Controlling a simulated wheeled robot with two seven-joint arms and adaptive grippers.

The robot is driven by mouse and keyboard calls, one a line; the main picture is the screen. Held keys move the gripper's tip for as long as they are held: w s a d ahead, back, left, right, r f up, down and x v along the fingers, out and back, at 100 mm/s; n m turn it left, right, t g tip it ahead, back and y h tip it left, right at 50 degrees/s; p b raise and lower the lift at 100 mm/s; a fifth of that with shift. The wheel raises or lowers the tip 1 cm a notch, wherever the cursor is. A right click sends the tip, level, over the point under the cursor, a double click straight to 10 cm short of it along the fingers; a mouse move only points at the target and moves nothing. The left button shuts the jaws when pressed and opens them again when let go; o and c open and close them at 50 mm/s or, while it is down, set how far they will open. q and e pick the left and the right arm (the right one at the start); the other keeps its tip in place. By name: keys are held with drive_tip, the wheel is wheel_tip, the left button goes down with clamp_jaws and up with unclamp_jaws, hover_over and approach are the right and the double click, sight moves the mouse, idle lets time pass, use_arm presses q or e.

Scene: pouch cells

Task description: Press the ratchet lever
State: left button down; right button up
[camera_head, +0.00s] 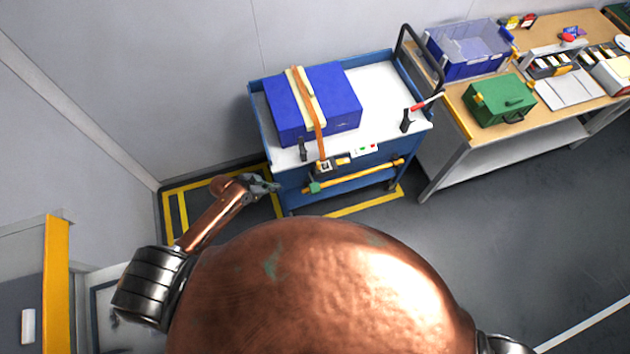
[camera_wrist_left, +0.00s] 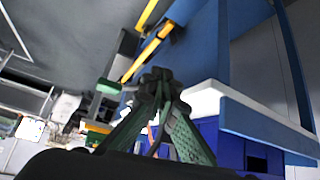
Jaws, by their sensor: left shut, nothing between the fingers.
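The ratchet (camera_head: 325,165) is a small dark and silver buckle at the front edge of the blue cart, at the lower end of an orange strap (camera_head: 316,115). The strap runs over a blue box (camera_head: 341,97) on the cart top. Its lever is too small to make out clearly. My left gripper (camera_head: 272,186) is left of the ratchet and apart from it, beside the cart's front left corner. In the left wrist view its green-grey fingers (camera_wrist_left: 160,78) meet at the tips, shut and empty. I cannot identify the ratchet there. My right gripper is out of view.
The blue cart (camera_head: 258,125) has a yellow bar (camera_head: 365,174) along its front and a black handle at right. A dark upright piece (camera_head: 303,149) stands left of the ratchet. A workbench (camera_head: 455,120) with a green case (camera_head: 499,100) adjoins at right. Floor is clear at right.

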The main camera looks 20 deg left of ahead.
use_arm(q)
drive_tip(key=d+r+m+h+p, duration=0.1)
drive_tip(key=d+r+m+h, duration=0.1)
drive_tip(key=d+r, duration=0.5)
wheel_tip(320, 180, up, 5)
drive_tip(key=shift+d+f+m+g+p, duration=0.1)
drive_tip(key=shift+d+m+g+p, duration=0.25)
drive_tip(key=shift+m, duration=0.35)
drive_tip(key=shift+w+d, duration=0.1)
drive_tip(key=p, duration=0.2)
hover_over(318, 187)
drive_tip(key=s+a, duration=0.2)
drive_tip(key=f, duration=0.7)
drive_tip(key=shift+w, duration=0.25)
wheel_tip(318, 187, down, 2)
drive_tip(key=shift+a+f, duration=0.15)
drive_tip(key=shift+f, duration=0.9)
